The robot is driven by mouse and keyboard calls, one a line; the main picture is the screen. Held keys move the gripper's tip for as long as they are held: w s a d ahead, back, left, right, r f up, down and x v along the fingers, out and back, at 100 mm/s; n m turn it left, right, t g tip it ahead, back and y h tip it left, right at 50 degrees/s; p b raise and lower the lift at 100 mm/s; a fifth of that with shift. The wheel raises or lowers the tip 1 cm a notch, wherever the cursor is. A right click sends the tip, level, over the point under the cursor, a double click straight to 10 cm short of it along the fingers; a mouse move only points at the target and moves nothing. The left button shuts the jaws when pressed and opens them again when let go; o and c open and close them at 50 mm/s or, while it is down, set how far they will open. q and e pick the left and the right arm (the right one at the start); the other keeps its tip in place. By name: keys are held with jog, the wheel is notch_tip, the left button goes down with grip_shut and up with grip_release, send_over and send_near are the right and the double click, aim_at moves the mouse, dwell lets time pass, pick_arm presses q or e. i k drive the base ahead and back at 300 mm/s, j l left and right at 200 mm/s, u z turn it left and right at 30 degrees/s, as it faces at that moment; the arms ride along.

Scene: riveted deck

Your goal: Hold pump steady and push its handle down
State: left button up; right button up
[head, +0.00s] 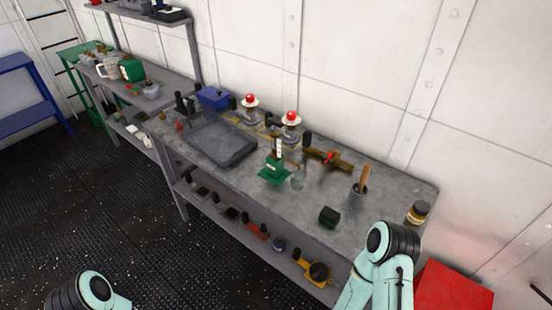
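What looks like the pump (274,168) stands upright on the grey workbench (320,212), a bit right of the middle of the view. It has a green base and body with a pale upright part on top, which may be its handle. Its details are too small to tell. Neither of my grippers shows; only links of my arms are in view, at the bottom left and the bottom right. Nothing of mine touches the pump.
A clear glass (297,180) stands beside the pump. A brass valve (328,158), a pot with a wooden handle (360,188), a dark block (329,216) and a jar (418,211) are to the right.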

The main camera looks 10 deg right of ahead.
aim_at(274, 122)
jog(key=z, duration=0.6)
jog(key=i+j+z, duration=0.15)
jog(key=z, duration=0.15)
jog(key=i+j+z, duration=0.1)
jog(key=j+z, duration=0.5)
jog(key=j, duration=0.15)
jog(key=i, duration=0.05)
